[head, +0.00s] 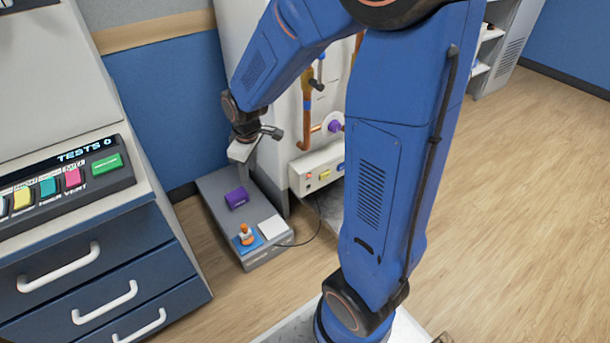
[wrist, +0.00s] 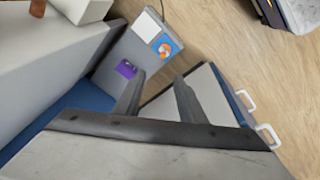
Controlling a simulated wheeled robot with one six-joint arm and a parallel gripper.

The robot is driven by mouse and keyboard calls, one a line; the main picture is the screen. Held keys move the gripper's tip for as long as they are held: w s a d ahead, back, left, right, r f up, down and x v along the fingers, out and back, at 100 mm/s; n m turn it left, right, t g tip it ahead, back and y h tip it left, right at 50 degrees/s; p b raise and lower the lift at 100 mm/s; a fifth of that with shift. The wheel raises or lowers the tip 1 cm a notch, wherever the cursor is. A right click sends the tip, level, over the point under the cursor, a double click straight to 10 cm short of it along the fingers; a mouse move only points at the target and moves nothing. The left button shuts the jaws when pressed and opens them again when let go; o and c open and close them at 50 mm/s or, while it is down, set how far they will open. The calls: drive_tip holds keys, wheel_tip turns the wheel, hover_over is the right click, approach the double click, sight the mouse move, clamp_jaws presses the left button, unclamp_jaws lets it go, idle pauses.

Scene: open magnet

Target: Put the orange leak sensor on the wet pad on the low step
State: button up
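The orange leak sensor (head: 246,234), orange with a white band, stands on a blue square pad (head: 257,242) at the near end of the low grey step (head: 213,194). In the wrist view the sensor (wrist: 165,49) also lies within the blue square. A white square pad (head: 273,227) lies beside it on the step. I cannot tell from the looks which pad is the wet one. My gripper (wrist: 158,88) is open and empty, its two fingers apart. In the head view it hangs above the far end of the step, partly hidden, clear of the sensor.
A purple block (head: 237,198) sits on the step behind the pads. A drawer cabinet (head: 90,290) with a button panel stands left. A white unit with pipes (head: 307,110) stands right of the step. A dark cord (head: 305,243) runs beside it. Open wooden floor lies further right.

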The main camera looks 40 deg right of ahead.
drive_tip(key=s+d+r+m+t, duration=0.1)
drive_tip(key=s+r+m, duration=0.1)
drive_tip(key=s+r, duration=0.3)
drive_tip(key=s+d+r+m, duration=0.1)
drive_tip(key=s+r+m, duration=0.2)
drive_tip(key=s, duration=0.8)
drive_tip(key=s+d+r+m+t, duration=0.1)
drive_tip(key=s+r+m, duration=0.1)
drive_tip(key=s+r, duration=0.5)
drive_tip(key=shift+s+r+t, duration=0.3)
drive_tip(key=shift+s, duration=0.7)
drive_tip(key=shift+d, duration=0.15)
